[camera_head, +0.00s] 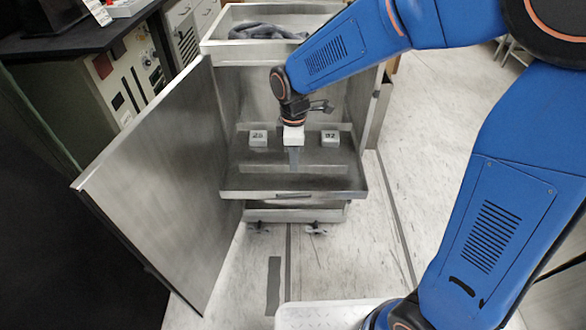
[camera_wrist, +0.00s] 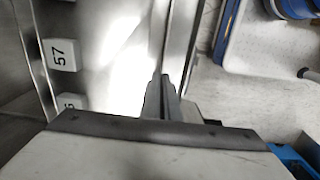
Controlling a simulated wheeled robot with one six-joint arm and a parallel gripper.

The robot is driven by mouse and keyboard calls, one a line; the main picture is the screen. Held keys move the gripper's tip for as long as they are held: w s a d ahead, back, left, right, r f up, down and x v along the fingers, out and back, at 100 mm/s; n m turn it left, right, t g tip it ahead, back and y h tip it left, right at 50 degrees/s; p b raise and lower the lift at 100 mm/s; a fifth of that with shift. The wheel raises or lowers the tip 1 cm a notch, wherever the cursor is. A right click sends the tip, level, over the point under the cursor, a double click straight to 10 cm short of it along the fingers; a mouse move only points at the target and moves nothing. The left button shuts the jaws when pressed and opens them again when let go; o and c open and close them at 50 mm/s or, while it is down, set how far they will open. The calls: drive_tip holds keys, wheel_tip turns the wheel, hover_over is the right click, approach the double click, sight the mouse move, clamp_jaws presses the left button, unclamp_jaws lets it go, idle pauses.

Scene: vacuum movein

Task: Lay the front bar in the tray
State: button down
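The metal tray (camera_head: 240,182) is pulled out at the front of an open steel cabinet. Two white numbered blocks stand on it, a left block (camera_head: 258,138) and a right block (camera_head: 330,138). In the wrist view a block marked 57 (camera_wrist: 60,54) and part of another block (camera_wrist: 71,102) show on the left. My gripper (camera_head: 293,169) points down over the middle of the tray, between and in front of the blocks.
The cabinet door (camera_head: 150,190) stands wide open on the left. A dark cloth (camera_head: 265,31) lies in the cabinet's top. A dark strip (camera_head: 273,287) is on the floor in front. A control cabinet (camera_head: 120,80) stands at the left.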

drive_tip(key=shift+f, duration=2.65)
drive_tip(key=shift+f, duration=0.1)
drive_tip(key=c, duration=2)
unclamp_jaws()
